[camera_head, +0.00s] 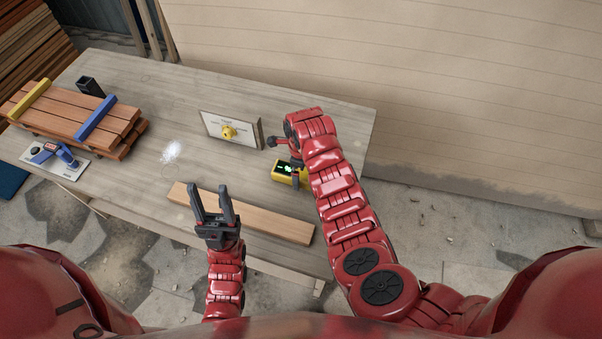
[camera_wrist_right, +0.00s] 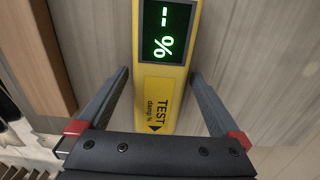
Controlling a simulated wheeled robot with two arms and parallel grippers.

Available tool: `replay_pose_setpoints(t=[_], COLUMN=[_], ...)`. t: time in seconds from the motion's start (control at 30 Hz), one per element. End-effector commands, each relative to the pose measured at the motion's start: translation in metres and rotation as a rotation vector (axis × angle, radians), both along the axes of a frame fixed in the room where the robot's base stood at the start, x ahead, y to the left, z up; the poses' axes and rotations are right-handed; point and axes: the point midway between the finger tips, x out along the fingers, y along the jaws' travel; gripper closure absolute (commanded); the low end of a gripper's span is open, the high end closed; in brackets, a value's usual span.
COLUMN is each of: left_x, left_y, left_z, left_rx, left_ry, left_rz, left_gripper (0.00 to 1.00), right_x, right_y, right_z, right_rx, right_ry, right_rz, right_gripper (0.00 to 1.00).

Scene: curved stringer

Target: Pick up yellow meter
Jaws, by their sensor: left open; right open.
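The yellow meter (camera_head: 280,172) lies on the table at the right, partly hidden by my right arm in the head view. In the right wrist view the meter (camera_wrist_right: 160,99) has a dark screen with green "-- %" and a "TEST damp %" label. My right gripper (camera_wrist_right: 160,85) is open, with one finger on each side of the meter's body. A gap shows between each finger and the meter; I cannot tell how far above the table the fingertips are. My left gripper (camera_head: 214,193) is open and empty, with its fingers over the wooden plank (camera_head: 270,222).
Stacked brown boards (camera_head: 75,115) with yellow and blue bars lie at the left, beside a blue tool (camera_head: 55,153) on a white sheet.

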Motion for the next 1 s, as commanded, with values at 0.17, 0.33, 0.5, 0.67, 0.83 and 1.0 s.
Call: replay_pose_setpoints(t=[0.17, 0.33, 0.5, 0.67, 0.83, 1.0], left_x=[0.0000, 0.0001, 0.0001, 0.0000, 0.0000, 0.0000], left_y=[0.0000, 0.0000, 0.0000, 0.0000, 0.0000, 0.0000], left_z=[0.0020, 0.0016, 0.0016, 0.0017, 0.0017, 0.0018], left_rx=[0.000, 0.000, 0.000, 0.000, 0.000, 0.000], left_ry=[0.000, 0.000, 0.000, 0.000, 0.000, 0.000], left_rz=[0.000, 0.000, 0.000, 0.000, 0.000, 0.000], left_gripper=[0.50, 0.50, 0.50, 0.50, 0.50, 0.50], right_x=[-0.0008, -0.0005, -0.0005, -0.0006, -0.0005, -0.0004], right_y=[-0.0001, 0.0001, 0.0000, -0.0001, 0.0000, 0.0000], right_z=[-0.0071, -0.0073, -0.0072, -0.0071, -0.0070, -0.0067], right_rx=[-0.001, 0.000, 0.000, 0.000, 0.000, 0.000], right_ry=[0.000, 0.000, 0.000, 0.000, 0.000, 0.000], right_rz=[0.001, 0.001, 0.000, 0.000, 0.000, 0.000], right_gripper=[0.00, 0.00, 0.27, 0.56, 0.86, 1.00])
